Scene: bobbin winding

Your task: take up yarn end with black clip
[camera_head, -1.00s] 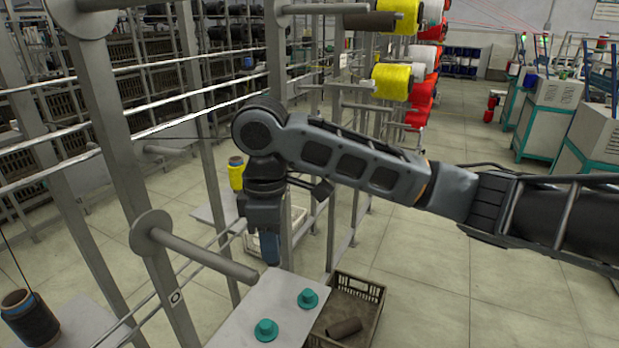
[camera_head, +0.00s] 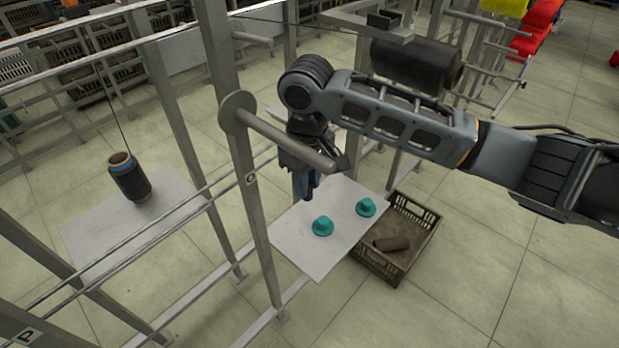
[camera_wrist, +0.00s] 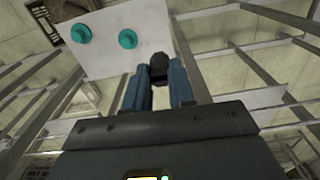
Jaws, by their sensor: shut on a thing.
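My gripper (camera_head: 305,188) hangs over the left part of a white plate (camera_head: 290,255). In the wrist view its two blue fingers (camera_wrist: 161,80) are shut on a small black piece, which looks like the black clip (camera_wrist: 159,64). A black yarn bobbin (camera_head: 129,178) stands on another white plate (camera_head: 92,235) at the left, apart from my gripper. A thin dark thread rises from its top. I cannot make out a loose yarn end at the gripper.
Two teal holders (camera_head: 322,226) sit on the plate near my gripper. A metal peg (camera_head: 285,140) sticks out from an upright post (camera_head: 262,235) in front of it. A dark crate (camera_head: 412,235) with a brown tube stands on the floor. Open floor lies to the right.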

